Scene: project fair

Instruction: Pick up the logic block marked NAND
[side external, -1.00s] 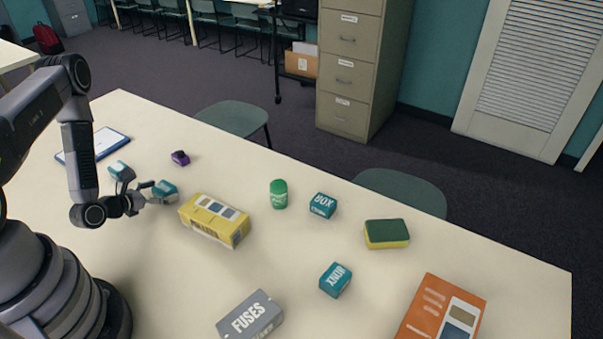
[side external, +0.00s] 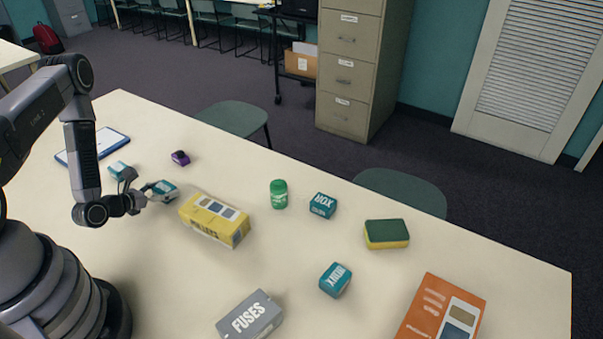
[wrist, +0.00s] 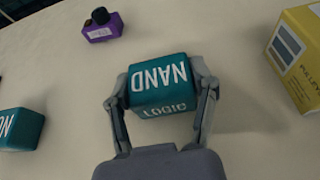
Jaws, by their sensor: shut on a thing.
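The teal logic block marked NAND (wrist: 160,85) sits between the two fingers of my gripper (wrist: 160,95) in the wrist view, its lettering facing the camera. The fingers press on its left and right ends. In the side external view my gripper (side external: 153,190) holds the same block (side external: 167,187) at the left of the table, left of the yellow box. Whether the block is clear of the table is hard to tell.
A teal block (side external: 118,170), purple item (side external: 180,158) and tablet (side external: 95,146) lie nearby. The yellow box (side external: 214,220) is close on the right. Farther right are a green-capped container (side external: 279,194), two teal blocks (side external: 323,205) (side external: 335,280), a sponge (side external: 386,234), a FUSES box (side external: 250,316) and an orange box (side external: 442,312).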

